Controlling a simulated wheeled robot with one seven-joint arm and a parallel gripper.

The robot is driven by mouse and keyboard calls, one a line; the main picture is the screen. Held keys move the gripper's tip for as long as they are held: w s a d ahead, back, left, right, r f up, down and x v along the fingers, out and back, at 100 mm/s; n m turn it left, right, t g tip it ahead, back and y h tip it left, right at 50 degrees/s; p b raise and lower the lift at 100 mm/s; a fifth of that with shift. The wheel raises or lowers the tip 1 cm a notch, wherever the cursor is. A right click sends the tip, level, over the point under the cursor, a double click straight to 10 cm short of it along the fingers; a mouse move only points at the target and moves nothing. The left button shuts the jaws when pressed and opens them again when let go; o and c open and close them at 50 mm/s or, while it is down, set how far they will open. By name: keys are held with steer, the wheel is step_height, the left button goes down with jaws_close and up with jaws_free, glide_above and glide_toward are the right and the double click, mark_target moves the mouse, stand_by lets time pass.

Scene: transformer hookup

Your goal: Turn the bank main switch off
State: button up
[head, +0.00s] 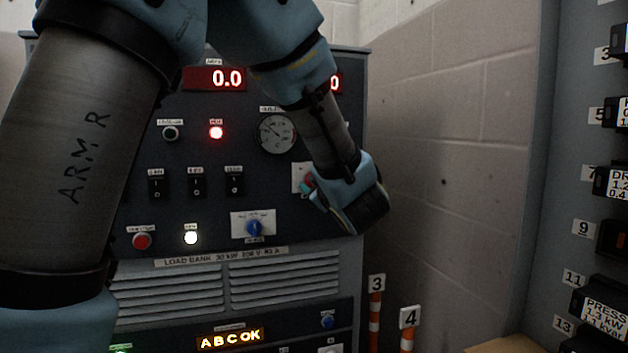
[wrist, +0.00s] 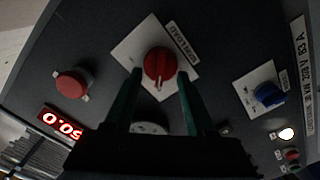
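The load bank (head: 235,262) stands ahead with a dark control panel. Its red rotary switch (wrist: 159,64) sits on a white square plate, with a label partly legible as ending in "LOAD". In the head view this red switch (head: 309,179) is mostly hidden behind my gripper (head: 305,187). In the wrist view my gripper (wrist: 160,75) is open, with its two teal fingertips on the left and right of the switch. Gaps show between fingers and knob; I cannot tell any contact. The knob's pale pointer mark points down in the wrist view.
A blue knob (wrist: 268,94) lies to the right and a red button (wrist: 73,83) to the left in the wrist view. The panel has a round gauge (head: 276,133), black rockers (head: 196,185) and a lit red lamp (head: 216,132). A dark rack (head: 610,180) stands at right.

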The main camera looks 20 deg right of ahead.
steer(key=o, duration=0.3)
steer(key=shift+o, duration=0.2)
steer(key=s+a, duration=0.1)
steer(key=s, duration=0.9)
steer(key=shift+s+a, duration=0.15)
steer(key=shift+s, duration=0.25)
